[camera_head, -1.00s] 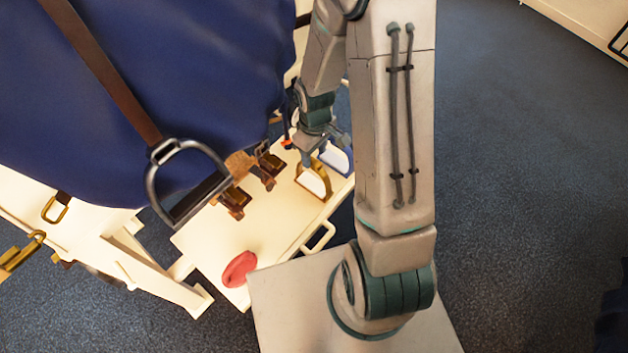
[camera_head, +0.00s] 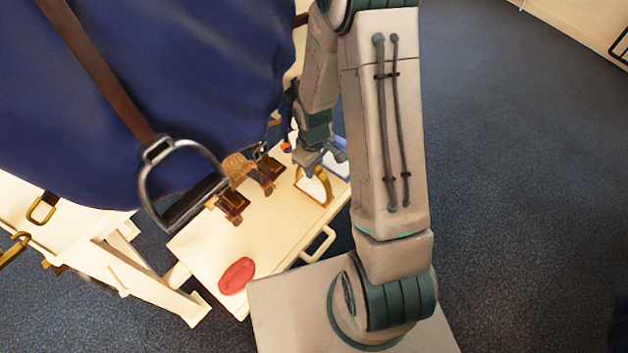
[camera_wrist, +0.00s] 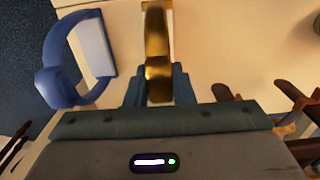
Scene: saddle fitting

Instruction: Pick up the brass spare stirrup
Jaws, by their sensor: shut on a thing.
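The brass stirrup (camera_wrist: 157,45) is between the two fingers of my gripper (camera_wrist: 158,88) in the wrist view. The fingers are shut on its near end. In the head view the brass stirrup (camera_head: 327,192), with a white tread, is at the far right part of the cream tray (camera_head: 215,245), below my gripper (camera_head: 308,158). Whether it touches the tray surface I cannot tell. A blue stirrup (camera_wrist: 58,90) with a pale tread is just left of it in the wrist view, apart from my gripper.
A dark metal stirrup (camera_head: 185,200) hangs on a brown strap (camera_head: 100,70) over the blue cloth (camera_head: 190,60). Brown clips (camera_head: 232,203) stand on the tray beside my gripper. A red oval pad (camera_head: 237,275) lies at the tray's near end.

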